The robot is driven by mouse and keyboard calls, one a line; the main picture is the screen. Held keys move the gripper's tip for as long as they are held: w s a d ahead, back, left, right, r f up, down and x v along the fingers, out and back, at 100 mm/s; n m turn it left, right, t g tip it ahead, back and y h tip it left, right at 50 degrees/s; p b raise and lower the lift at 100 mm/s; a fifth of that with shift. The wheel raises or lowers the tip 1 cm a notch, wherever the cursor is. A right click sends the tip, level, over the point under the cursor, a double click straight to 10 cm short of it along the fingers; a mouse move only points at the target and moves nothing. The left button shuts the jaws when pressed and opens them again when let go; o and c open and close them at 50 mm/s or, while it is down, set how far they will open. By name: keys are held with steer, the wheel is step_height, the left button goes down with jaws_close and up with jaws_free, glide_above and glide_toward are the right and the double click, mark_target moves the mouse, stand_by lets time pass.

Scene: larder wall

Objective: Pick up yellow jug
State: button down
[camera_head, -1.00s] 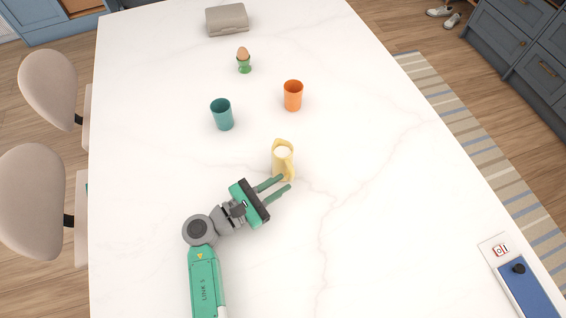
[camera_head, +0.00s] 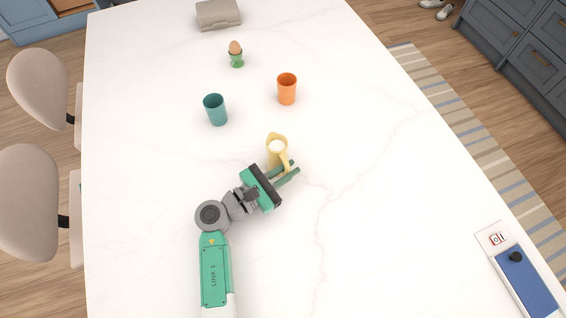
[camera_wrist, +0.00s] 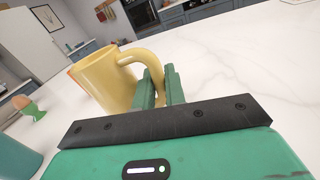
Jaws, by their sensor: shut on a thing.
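The yellow jug (camera_head: 274,147) stands upright on the white table in the head view, with something white inside it. In the wrist view the jug (camera_wrist: 103,80) is at the upper left, its handle (camera_wrist: 146,57) reaching right to the fingers. My gripper (camera_head: 290,170) is at the jug's near right side. In the wrist view my gripper's two green fingers (camera_wrist: 160,86) are close together, shut on the jug's handle. The exact contact between fingers and handle is partly hidden.
A teal cup (camera_head: 215,110), an orange cup (camera_head: 287,89) and an egg in a green egg cup (camera_head: 236,55) stand beyond the jug. A grey case (camera_head: 218,15) lies at the far end. A blue board (camera_head: 524,280) is at lower right.

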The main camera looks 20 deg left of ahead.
mark_target(287, 163)
steer(key=shift+r, duration=0.15)
steer(key=shift+r+p, duration=0.7)
steer(key=shift+r, duration=1.05)
steer(key=s+d+r+p, duration=0.1)
steer(key=s+d, duration=0.4)
steer(key=s, duration=1)
steer(key=shift+d+p, duration=0.3)
steer(key=shift+p, duration=0.5)
steer(key=shift+r, duration=0.1)
steer(key=shift+w+a, duration=0.1)
